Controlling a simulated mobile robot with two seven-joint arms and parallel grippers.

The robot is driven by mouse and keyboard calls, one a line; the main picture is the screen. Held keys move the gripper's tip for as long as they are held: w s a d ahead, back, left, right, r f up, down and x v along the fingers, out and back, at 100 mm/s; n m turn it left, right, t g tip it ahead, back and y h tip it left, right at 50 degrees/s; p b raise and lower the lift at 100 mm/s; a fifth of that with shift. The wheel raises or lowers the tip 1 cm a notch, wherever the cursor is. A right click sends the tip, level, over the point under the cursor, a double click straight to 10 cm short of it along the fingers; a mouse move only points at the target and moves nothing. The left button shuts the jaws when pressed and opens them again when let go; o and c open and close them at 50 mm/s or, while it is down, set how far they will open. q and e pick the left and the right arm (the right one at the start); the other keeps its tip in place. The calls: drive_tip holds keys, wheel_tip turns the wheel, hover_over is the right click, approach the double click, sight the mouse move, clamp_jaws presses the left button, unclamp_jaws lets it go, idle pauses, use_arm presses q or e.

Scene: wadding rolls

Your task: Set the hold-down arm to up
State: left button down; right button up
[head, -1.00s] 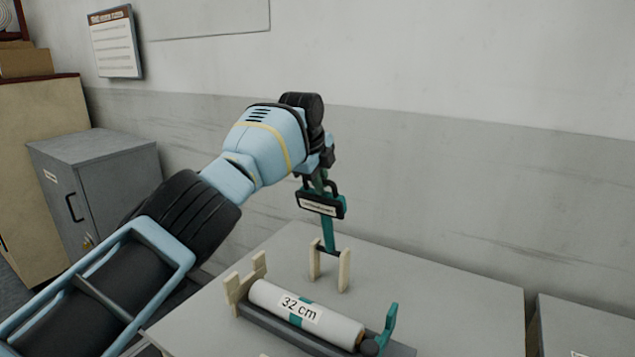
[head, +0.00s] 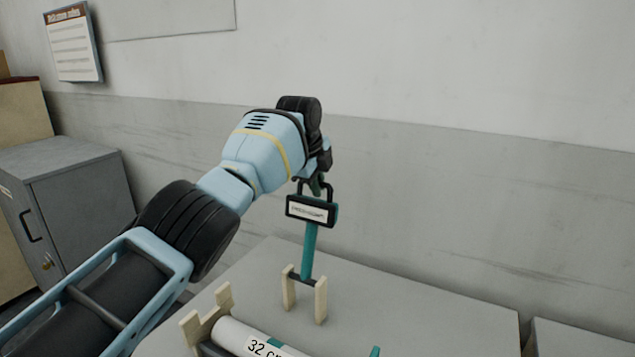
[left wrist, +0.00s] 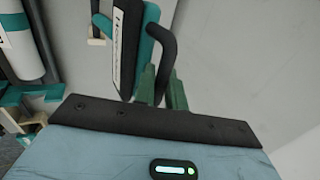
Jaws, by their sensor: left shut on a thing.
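The teal hold-down arm (head: 309,252) stands close to upright, its lower end held between two cream posts (head: 321,300) on the grey table. Near its top is a black-framed white label (head: 312,212), with a black loop handle above it. My left gripper (head: 318,186) is at the top of the arm, shut on the handle. In the left wrist view, the green fingers (left wrist: 163,92) close around the black handle (left wrist: 162,50) beside the label (left wrist: 123,45). The exact grip is partly hidden. My right gripper is in neither view.
A white roll marked 32 cm (head: 232,335) lies in a holder in front of the posts, cut off by the lower edge. A cream notched bracket (head: 208,312) stands at its left end. The table (head: 420,310) is bare on the right. A grey cabinet (head: 85,205) stands left.

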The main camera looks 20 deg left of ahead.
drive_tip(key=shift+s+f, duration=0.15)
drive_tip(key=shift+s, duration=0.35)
use_arm(q)
drive_tip(key=c, duration=1.9)
unclamp_jaws()
drive_tip(key=o, duration=0.4)
drive_tip(key=shift+w+f, duration=0.1)
drive_tip(key=shift+w, duration=0.15)
drive_tip(key=shift+c, duration=0.2)
drive_tip(key=shift+s, duration=0.1)
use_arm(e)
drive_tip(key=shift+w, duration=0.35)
